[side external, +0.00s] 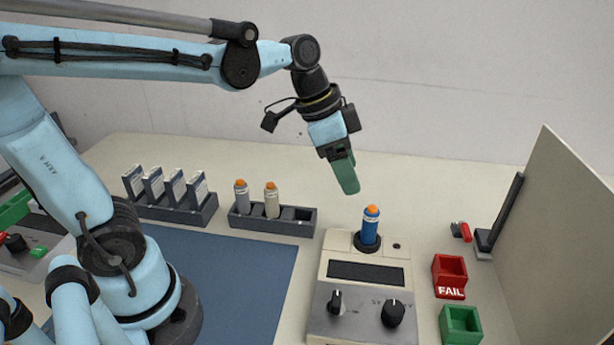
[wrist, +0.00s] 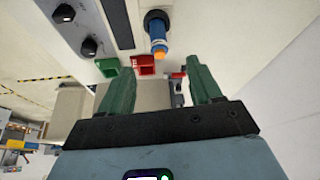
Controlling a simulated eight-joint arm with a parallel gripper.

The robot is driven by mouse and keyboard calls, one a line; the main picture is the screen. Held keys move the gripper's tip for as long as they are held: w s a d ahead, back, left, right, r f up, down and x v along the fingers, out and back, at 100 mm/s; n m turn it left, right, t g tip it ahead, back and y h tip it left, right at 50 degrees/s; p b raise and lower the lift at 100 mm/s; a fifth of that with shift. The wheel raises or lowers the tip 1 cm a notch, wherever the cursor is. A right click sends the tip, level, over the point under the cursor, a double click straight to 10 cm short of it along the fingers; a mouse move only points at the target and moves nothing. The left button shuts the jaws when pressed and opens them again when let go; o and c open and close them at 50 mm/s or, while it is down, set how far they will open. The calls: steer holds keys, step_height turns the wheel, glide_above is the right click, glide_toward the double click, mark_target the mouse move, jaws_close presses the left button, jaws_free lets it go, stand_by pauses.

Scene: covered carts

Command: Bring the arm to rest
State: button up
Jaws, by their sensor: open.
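My gripper (side external: 347,178) hangs from the arm in the air above the back of the table, up and to the left of a blue cylinder with an orange cap (side external: 371,226). In the wrist view my gripper (wrist: 163,75) shows two green fingers spread apart with nothing between them. The blue cylinder stands upright in the round socket of a grey tester (side external: 327,250). It also shows in the wrist view (wrist: 157,35), beyond the fingertips and apart from them.
A rack (side external: 305,219) holds two grey-white orange-capped cylinders. Another rack (side external: 196,214) holds several white-labelled dark items. A red FAIL bin (side external: 450,285) and a green bin (side external: 461,325) sit right of the tester. A tall panel (side external: 560,240) stands at right. A blue mat (side external: 235,285) is clear.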

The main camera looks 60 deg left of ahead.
steer(key=s+a+f+n+t+y, duration=0.2)
steer(key=s+a+f+n+t, duration=0.1)
steer(key=s+n, duration=0.3)
steer(key=shift+s+a+f+n+y, duration=0.2)
steer(key=shift+a+f+n+y, duration=0.1)
steer(key=shift+a+f+n, duration=0.4)
steer(key=shift+a+r, duration=0.1)
steer(key=shift+r, duration=0.1)
steer(key=shift+c, duration=0.2)
